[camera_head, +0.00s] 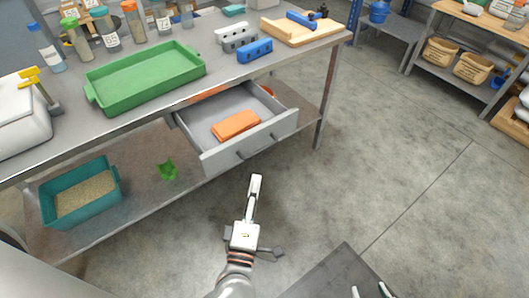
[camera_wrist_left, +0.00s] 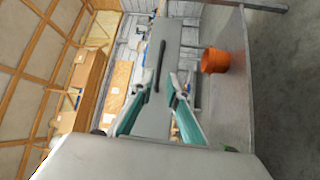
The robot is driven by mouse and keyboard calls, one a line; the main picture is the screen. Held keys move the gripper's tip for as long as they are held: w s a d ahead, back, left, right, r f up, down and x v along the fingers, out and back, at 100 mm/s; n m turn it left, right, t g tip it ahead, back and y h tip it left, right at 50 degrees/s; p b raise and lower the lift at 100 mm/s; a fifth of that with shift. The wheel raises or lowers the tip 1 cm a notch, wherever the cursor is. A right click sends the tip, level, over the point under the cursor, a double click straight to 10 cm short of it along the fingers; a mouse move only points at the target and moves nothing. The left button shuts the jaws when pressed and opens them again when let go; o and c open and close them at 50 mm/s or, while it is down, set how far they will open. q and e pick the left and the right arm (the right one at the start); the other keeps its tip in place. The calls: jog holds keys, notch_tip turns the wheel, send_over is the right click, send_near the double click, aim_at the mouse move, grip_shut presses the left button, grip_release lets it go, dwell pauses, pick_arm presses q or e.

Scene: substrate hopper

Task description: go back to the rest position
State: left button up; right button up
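My left gripper (camera_head: 256,180) hangs over the floor in front of the drawer, apart from it. In the left wrist view its fingers (camera_wrist_left: 156,92) are spread with nothing between them; a dark handle (camera_wrist_left: 155,65) shows beyond them. Only the fingertips of my right gripper (camera_head: 370,291) show at the bottom edge, set apart, with no object visible between them. The grey drawer (camera_head: 222,160) under the workbench is pulled out, and an orange block-like item (camera_head: 236,125) lies inside it.
The workbench (camera_head: 225,70) carries a green tray (camera_head: 145,80), jars and blue and white blocks. A teal bin (camera_head: 60,217) and a small green piece (camera_head: 167,170) are on the lower shelf. An orange pot (camera_wrist_left: 215,60) shows in the wrist view. Floor (camera_head: 400,150) to the right is clear.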

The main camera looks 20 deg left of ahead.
pick_arm(q)
jog(key=s+d+m+g+h+p, duration=0.1)
jog(key=s+m+g+h+p, duration=0.2)
jog(key=s+m+h+p, duration=0.75)
jog(key=s+a+f+m+g+y, duration=0.5)
jog(key=s+a+f+m, duration=0.1)
jog(key=m, duration=0.5)
jog(key=shift+s+a+f+m+g+b, duration=0.2)
jog(key=shift+s+a+m+g+b, duration=0.15)
jog(key=shift+a+g, duration=0.1)
pick_arm(e)
jog(key=shift+m, duration=0.4)
jog(key=r, duration=0.3)
jog(key=s+r, duration=0.1)
jog(key=r, duration=0.1)
jog(key=shift+a+r, duration=0.1)
jog(key=shift+a, duration=0.2)
